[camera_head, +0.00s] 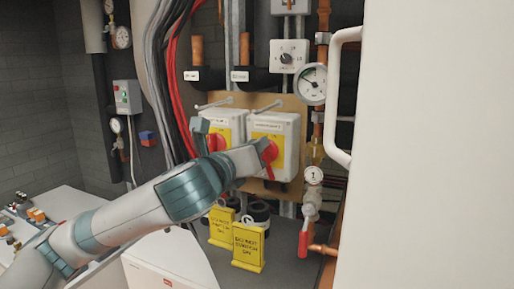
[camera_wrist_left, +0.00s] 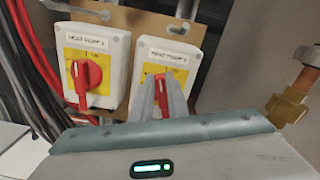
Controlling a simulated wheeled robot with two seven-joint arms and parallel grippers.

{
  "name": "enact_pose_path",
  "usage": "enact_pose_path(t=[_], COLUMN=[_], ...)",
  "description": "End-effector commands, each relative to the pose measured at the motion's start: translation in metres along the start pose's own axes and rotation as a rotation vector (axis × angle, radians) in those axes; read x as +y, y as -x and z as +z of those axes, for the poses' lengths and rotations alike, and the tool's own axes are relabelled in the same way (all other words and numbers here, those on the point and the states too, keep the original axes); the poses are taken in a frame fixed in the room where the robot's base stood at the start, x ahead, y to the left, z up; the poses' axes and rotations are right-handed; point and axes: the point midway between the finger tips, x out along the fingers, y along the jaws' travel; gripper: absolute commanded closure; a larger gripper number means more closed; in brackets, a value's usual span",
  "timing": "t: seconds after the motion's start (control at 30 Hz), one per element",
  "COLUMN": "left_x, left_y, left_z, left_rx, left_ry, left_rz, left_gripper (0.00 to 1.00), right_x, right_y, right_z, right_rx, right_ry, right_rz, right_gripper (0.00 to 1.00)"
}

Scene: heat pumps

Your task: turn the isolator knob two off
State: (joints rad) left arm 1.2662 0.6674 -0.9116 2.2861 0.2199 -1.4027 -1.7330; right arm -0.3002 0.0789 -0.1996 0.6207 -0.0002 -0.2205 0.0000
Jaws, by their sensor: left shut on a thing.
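Two white isolator boxes with yellow plates and red knobs hang side by side on a brown board. The right box (camera_head: 289,125) carries isolator knob two (camera_head: 270,152), which also shows in the left wrist view (camera_wrist_left: 160,80). My left gripper (camera_head: 264,158) is shut on this knob, and its fingers (camera_wrist_left: 162,100) hide part of it. The knob's exact angle is hard to tell. The left box's red knob (camera_wrist_left: 87,75) is free, with its handle roughly upright. My right gripper is not in view.
Two yellow warning tags (camera_head: 248,246) with padlocks stand on a ledge below the boxes. Copper pipes, a gauge (camera_head: 312,84) and a red-handled valve (camera_head: 303,243) are to the right. A white panel with a handle (camera_head: 340,95) fills the right side. Cables (camera_head: 177,75) run at left.

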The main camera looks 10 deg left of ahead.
Motion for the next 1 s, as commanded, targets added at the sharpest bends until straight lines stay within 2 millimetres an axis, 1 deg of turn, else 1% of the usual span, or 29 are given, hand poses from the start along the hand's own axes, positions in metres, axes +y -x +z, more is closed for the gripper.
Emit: enact_pose_path(t=[0.4,1.0], left_x=[0.011,0.023], left_y=[0.000,0.000], left_z=[-0.002,-0.011], left_rx=[-0.002,-0.002], left_ry=[0.397,0.960], left_rz=[0.000,0.000], left_gripper=[1.00,1.00], right_x=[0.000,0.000], right_y=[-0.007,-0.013], right_z=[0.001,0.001], right_rx=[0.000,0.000], right_ry=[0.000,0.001], right_rz=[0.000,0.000], right_gripper=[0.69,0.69])
